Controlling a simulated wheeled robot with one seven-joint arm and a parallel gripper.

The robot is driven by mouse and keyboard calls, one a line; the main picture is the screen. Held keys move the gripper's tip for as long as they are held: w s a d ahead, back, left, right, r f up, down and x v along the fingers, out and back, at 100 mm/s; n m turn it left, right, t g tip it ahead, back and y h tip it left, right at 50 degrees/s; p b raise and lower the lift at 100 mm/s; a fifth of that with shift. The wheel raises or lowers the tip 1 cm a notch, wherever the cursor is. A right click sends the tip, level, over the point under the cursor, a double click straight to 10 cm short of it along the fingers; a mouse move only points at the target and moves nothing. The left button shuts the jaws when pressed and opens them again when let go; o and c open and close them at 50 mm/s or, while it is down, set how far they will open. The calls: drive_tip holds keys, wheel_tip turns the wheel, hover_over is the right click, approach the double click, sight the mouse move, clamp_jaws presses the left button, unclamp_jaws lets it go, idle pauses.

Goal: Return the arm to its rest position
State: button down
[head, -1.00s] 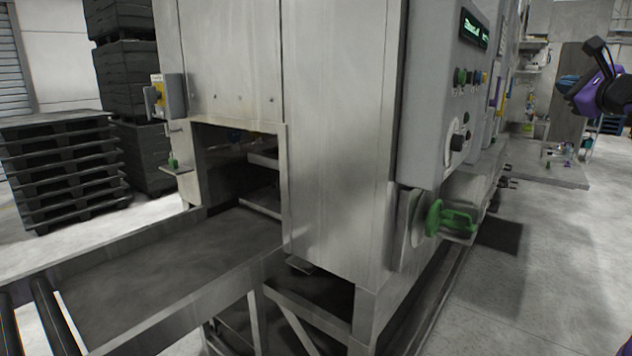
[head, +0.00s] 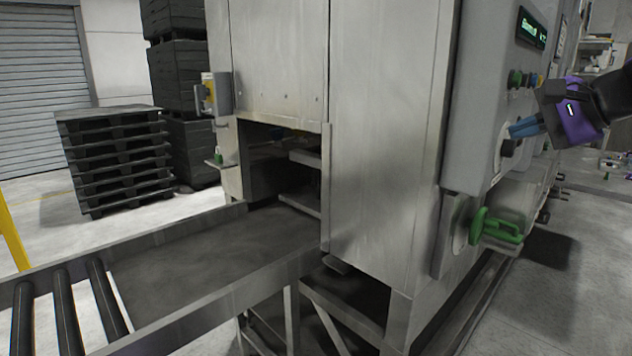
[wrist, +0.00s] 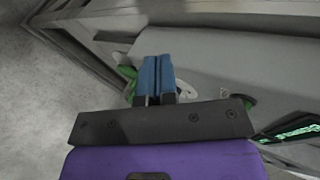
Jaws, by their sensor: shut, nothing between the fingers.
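My gripper (head: 522,128) is at the right of the head view, purple and black with blue fingers. The fingers point left, towards the grey control panel (head: 481,95) of the washer, and overlap its dark knob in the picture. I cannot tell whether they touch the panel. In the wrist view my gripper's blue fingers (wrist: 155,75) lie side by side, shut, with nothing seen between them. Parts of the green handle show behind them.
The steel washer (head: 384,130) fills the middle. A green handle (head: 497,228) sticks out low on its side. A roller conveyor (head: 66,310) leads into its opening. Stacked black pallets (head: 118,160) stand at left. The floor at lower right (head: 560,310) is clear.

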drive_tip(key=s+a+f+n+g+h, duration=0.2)
drive_tip(key=s+f+n, duration=0.3)
drive_tip(key=s, duration=0.4)
drive_tip(key=s+a+f+n+g+h, duration=0.3)
drive_tip(key=s+a+f+n, duration=0.1)
drive_tip(key=s+n, duration=0.4)
drive_tip(key=shift+s+a+f+h, duration=0.4)
drive_tip(key=shift+s+a, duration=0.1)
drive_tip(key=shift+s, duration=0.2)
